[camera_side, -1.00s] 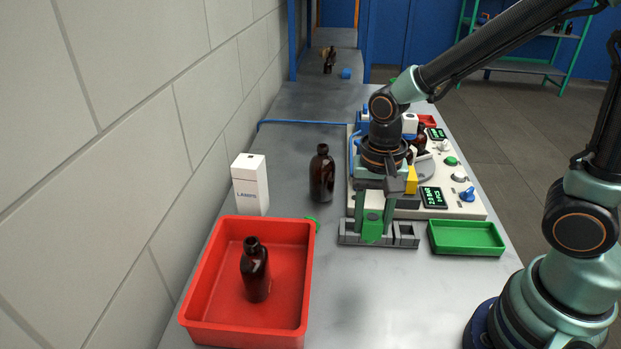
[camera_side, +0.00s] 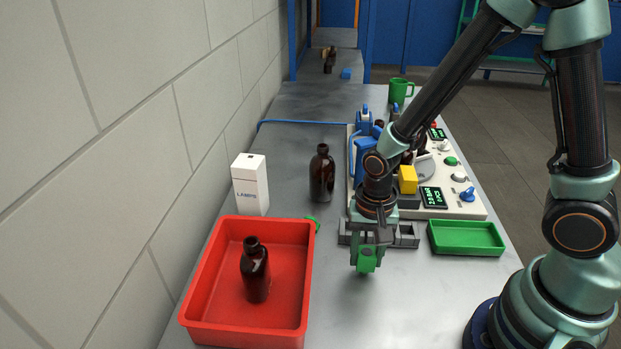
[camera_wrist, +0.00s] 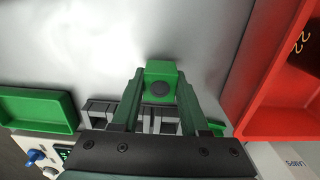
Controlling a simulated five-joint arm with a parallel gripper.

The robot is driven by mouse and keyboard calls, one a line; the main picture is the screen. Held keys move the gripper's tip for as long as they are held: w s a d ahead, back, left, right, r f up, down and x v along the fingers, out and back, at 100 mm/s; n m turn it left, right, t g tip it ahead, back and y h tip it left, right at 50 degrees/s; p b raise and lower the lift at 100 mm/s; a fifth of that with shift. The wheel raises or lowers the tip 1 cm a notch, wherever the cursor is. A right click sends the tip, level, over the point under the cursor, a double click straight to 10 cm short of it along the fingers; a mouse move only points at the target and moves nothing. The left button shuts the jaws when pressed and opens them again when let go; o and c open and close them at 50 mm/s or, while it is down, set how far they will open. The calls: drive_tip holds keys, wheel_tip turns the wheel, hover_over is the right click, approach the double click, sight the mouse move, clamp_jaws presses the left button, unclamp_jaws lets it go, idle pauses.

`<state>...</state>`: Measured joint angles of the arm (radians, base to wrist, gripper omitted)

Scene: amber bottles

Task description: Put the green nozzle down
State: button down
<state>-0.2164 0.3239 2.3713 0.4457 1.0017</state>
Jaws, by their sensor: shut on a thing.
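The green nozzle (camera_side: 366,261) is a small block held between the fingers of my gripper (camera_side: 369,243), just in front of the grey slotted holder (camera_side: 407,236). In the wrist view the nozzle (camera_wrist: 161,71) shows a dark round spot facing the camera, and my gripper's fingers (camera_wrist: 160,95) close on it from both sides. The nozzle appears a little above the bare table, though the exact gap is hard to tell. The holder's slots are partly hidden behind my gripper.
A red bin (camera_side: 287,283) with a brown bottle (camera_side: 255,270) stands at left. A green tray (camera_side: 467,238) lies at right. Another brown bottle (camera_side: 322,174) and a white box (camera_side: 250,184) stand behind. The table in front is clear.

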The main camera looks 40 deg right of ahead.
drive_tip(key=shift+f, duration=0.1)
drive_tip(key=shift+c, duration=2.1)
unclamp_jaws()
wheel_tip(320, 180, up, 12)
wheel_tip(320, 180, up, 10)
drive_tip(key=n+t, duration=0.5)
drive_tip(key=n, duration=0.3)
hover_over(367, 252)
drive_tip(key=d, duration=0.6)
drive_tip(key=shift+s+d+r+n+t, duration=0.15)
drive_tip(key=shift+s+r+n+t, duration=0.15)
drive_tip(key=shift+r+n, duration=0.15)
